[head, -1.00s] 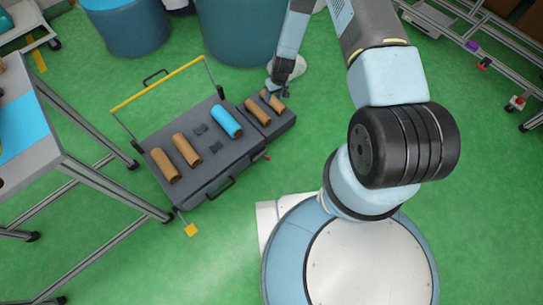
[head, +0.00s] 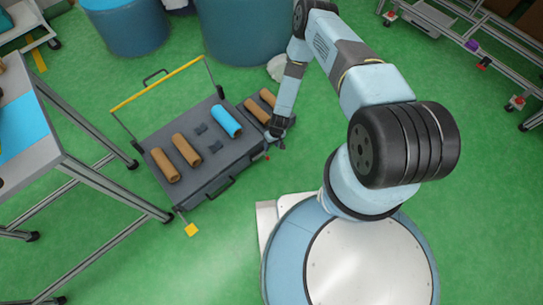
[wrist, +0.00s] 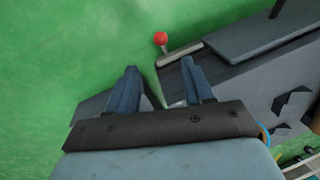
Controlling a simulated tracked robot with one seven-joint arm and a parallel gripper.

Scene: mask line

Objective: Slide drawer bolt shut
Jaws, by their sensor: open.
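The drawer bolt shows in the wrist view as a red ball knob (wrist: 161,39) beside a short pale bar (wrist: 180,53) at the edge of a dark grey body. In the head view the red knob (head: 267,158) is a small dot at the right side of the grey case (head: 205,172). The drawer (head: 248,128), with brown rolls on it, sticks out at the case's upper right. My gripper (head: 280,146) is just right of the knob in the head view. In the wrist view my gripper (wrist: 160,75) has its fingers apart, with the knob beyond the tips and nothing between them.
A blue roll (head: 226,121) and brown rolls (head: 187,149) lie on the case. A yellow bar (head: 158,84) runs along its far side. A grey table (head: 35,140) stands left, blue bins (head: 128,25) behind.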

